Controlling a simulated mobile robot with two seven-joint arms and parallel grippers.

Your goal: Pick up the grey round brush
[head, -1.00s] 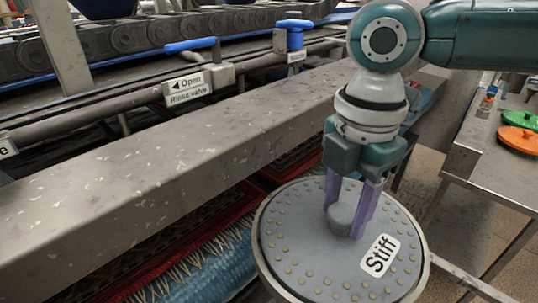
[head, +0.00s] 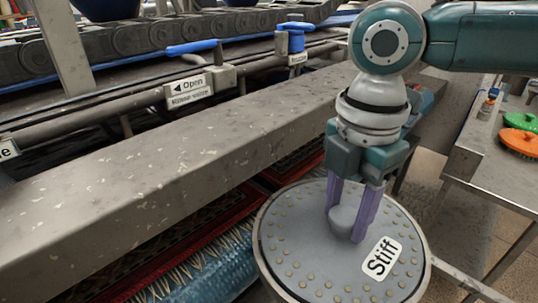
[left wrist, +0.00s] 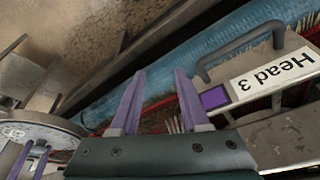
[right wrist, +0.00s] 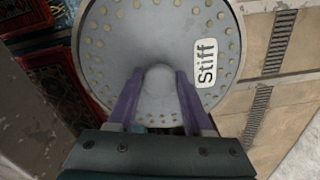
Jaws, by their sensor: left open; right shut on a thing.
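The grey round brush (head: 300,262) is a wide disc with a ring of small studs, a label reading "Stiff" and a round knob in the middle. My right gripper (head: 350,222) comes down from above and is shut on the brush's knob. The right wrist view shows the knob (right wrist: 159,88) between the two purple fingers. The underside of the brush is hidden. My left gripper (left wrist: 155,100) is open and empty in the left wrist view, above a blue roller and beside a panel labelled "Head 3". My left gripper does not show in the head view.
A long grey beam (head: 150,185) runs left of the brush, with a patterned red rug and a blue roller (head: 215,268) below it. A metal table (head: 490,165) at the right carries a green brush (head: 520,121) and an orange brush (head: 518,142).

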